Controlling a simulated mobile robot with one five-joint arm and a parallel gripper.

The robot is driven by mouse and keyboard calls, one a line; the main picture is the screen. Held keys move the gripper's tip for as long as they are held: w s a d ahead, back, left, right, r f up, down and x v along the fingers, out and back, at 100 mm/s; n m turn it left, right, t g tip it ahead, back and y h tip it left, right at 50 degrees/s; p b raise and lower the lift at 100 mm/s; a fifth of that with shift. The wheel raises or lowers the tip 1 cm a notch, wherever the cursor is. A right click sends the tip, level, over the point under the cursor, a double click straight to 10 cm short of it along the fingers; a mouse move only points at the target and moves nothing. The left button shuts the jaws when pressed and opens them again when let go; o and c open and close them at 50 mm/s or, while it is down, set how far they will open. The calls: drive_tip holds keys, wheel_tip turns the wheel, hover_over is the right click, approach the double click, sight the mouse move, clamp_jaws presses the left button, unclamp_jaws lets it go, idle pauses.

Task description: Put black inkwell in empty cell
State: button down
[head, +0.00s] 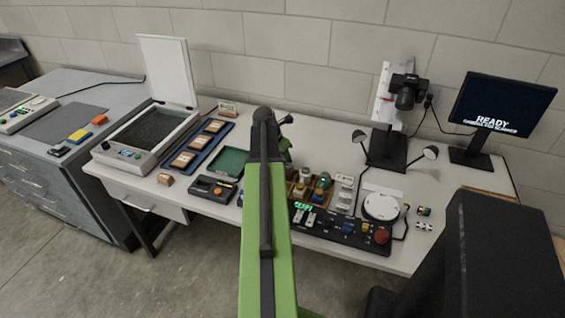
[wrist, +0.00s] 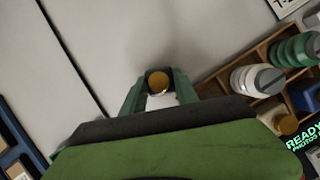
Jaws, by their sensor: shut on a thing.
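In the wrist view, my gripper (wrist: 158,90) is shut on a small dark inkwell with a round amber-brown top (wrist: 157,79). A white patch shows just below it between the fingers. The wooden compartment tray (wrist: 250,56) lies to the right of my gripper, with a green bottle (wrist: 290,50), a white bottle (wrist: 252,80) and a blue item (wrist: 305,96) in it. I cannot tell for sure which cell is empty. In the head view, the tray (head: 291,188) stands right of my arm, which hides the inkwell and most of my gripper.
A black control panel (head: 335,228) lies in front of the tray. A green tray (head: 228,162) and a blue tray with framed cards (head: 190,157) lie to the left. A camera stand (head: 386,150) and a monitor (head: 503,104) stand at the back right.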

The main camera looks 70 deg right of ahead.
drive_tip(key=c, duration=0.9)
unclamp_jaws()
drive_tip(key=shift+a+r+p, duration=0.1)
drive_tip(key=shift+r+p, duration=0.25)
drive_tip(key=shift+r, duration=0.05)
drive_tip(key=p+v, duration=1)
drive_tip(key=v, duration=0.1)
drive_tip(key=shift+w+r, duration=0.1)
drive_tip(key=shift+r, duration=0.1)
